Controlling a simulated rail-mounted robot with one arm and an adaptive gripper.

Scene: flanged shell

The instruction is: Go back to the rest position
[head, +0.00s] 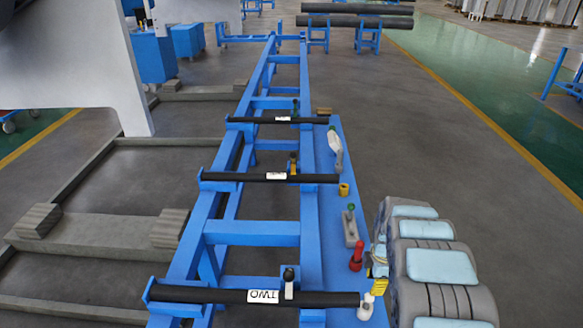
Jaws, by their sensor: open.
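My arm (436,265), grey with pale blue pads, shows folded at the lower right. A long blue frame (252,232) runs away from me. Three black bars lie across it: a near one (215,295), a middle one (235,177) and a far one (260,120), each with a white label. The near bar's label reads upside down.
A blue shelf (318,215) along the frame's right side bears a grey-white tool (335,150), a grey piece with a green top (350,227), a red piece (356,253) and a yellow piece (344,190). The grey floor (440,150) right of the shelf is clear.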

